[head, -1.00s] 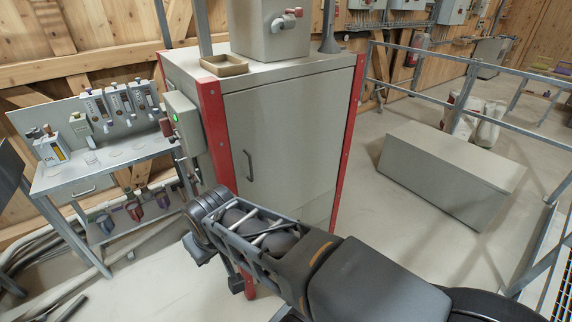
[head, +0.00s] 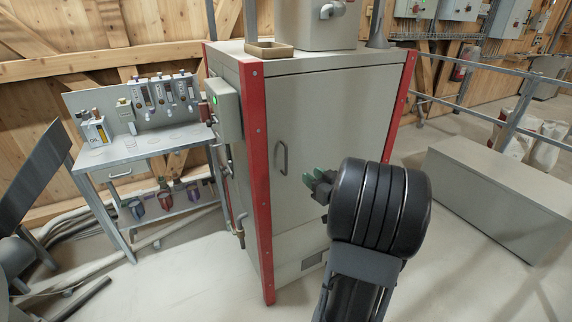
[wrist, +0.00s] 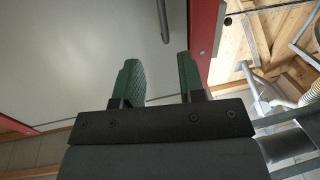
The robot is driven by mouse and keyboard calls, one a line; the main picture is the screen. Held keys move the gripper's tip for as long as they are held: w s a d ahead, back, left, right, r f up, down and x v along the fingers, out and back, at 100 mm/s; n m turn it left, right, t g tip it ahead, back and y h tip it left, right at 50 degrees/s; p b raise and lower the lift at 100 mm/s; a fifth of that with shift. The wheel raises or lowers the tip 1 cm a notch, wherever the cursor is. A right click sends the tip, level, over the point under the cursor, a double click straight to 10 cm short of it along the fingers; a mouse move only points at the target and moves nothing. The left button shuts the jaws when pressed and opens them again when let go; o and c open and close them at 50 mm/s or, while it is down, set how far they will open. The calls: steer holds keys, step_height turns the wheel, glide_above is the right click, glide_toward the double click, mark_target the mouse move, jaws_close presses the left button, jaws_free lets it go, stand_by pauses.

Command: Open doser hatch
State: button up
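A grey hatch door (head: 325,130) fills the front of a tall cabinet with red corner posts. It looks closed. Its vertical bar handle (head: 281,158) is near the door's left edge. In the wrist view the handle (wrist: 163,18) shows at the top, beyond my fingers. My gripper (head: 317,181) is in front of the door, right of the handle and a little lower in the head view. Its green fingers are apart with nothing between them in the wrist view (wrist: 159,66), and they do not touch the handle. My wrist hides the door's lower right part.
A green-lit control box (head: 223,108) is on the cabinet's left side. An open tray (head: 268,50) lies on top. A workbench (head: 140,150) with bottles stands at left, and a long grey chest (head: 500,190) at right. Floor shows between the workbench and cabinet.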

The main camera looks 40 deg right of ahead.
mark_target(286, 172)
steer(key=w, duration=1.3)
steer(key=shift+w+a+f+p, duration=0.1)
steer(key=shift+a+f+p, duration=0.05)
steer(key=shift+a+p, duration=0.2)
steer(key=shift+c, duration=0.2)
jaws_close()
steer(key=shift+y, duration=0.3)
